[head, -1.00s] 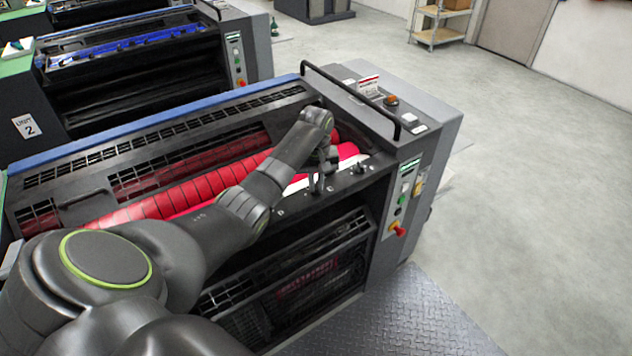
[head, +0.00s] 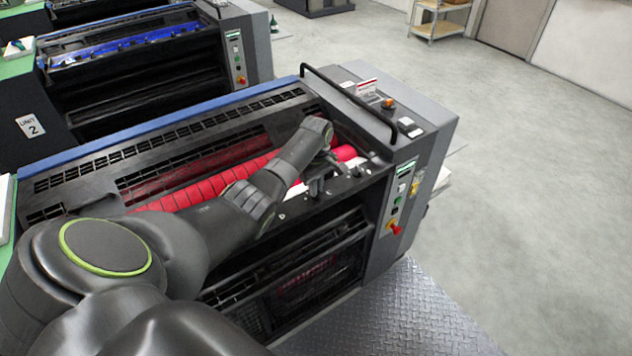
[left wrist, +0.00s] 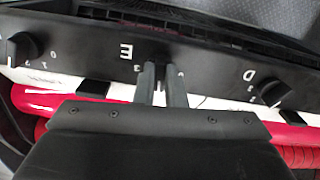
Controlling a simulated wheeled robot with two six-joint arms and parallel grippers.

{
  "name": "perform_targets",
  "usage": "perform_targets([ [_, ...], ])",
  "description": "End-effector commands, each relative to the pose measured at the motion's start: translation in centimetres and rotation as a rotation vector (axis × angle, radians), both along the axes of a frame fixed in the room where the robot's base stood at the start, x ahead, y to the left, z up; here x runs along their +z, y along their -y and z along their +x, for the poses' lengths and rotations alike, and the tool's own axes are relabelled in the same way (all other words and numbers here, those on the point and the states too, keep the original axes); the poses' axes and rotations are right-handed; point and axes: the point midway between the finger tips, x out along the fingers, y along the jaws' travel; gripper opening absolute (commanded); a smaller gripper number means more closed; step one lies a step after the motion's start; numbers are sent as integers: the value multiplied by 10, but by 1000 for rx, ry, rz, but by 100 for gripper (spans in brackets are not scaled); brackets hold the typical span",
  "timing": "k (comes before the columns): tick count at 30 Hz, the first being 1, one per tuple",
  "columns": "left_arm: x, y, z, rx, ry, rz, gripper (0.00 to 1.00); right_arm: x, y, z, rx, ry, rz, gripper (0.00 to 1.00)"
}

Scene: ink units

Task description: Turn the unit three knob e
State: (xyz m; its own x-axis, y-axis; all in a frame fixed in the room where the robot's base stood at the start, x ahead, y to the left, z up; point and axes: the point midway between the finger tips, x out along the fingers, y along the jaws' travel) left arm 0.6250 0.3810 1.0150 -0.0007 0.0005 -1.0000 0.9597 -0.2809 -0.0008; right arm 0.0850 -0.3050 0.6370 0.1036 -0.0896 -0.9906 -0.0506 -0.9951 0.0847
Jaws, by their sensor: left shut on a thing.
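In the head view my left arm reaches over the unit with red rollers, and its gripper (head: 316,187) is at the dark knob rail on the unit's front. In the left wrist view the two grey fingers (left wrist: 161,88) are shut at knob e, just below the white letter E (left wrist: 125,50) on the rail. My right gripper is not in view.
In the left wrist view a black knob (left wrist: 22,46) is at the left and knob D (left wrist: 272,95) is at the right on the same rail. A black handrail (head: 350,95) and the control panel (head: 398,200) with a red button stand right of the arm.

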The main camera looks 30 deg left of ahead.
Motion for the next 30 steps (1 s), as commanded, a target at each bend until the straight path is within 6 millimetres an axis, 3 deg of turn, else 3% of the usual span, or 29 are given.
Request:
perform_targets([
  [13, 0, 0, 1, 272, 1, 1, 0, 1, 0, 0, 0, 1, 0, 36],
  [30, 0, 0, 1, 330, 1, 1, 0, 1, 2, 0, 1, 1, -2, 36],
])
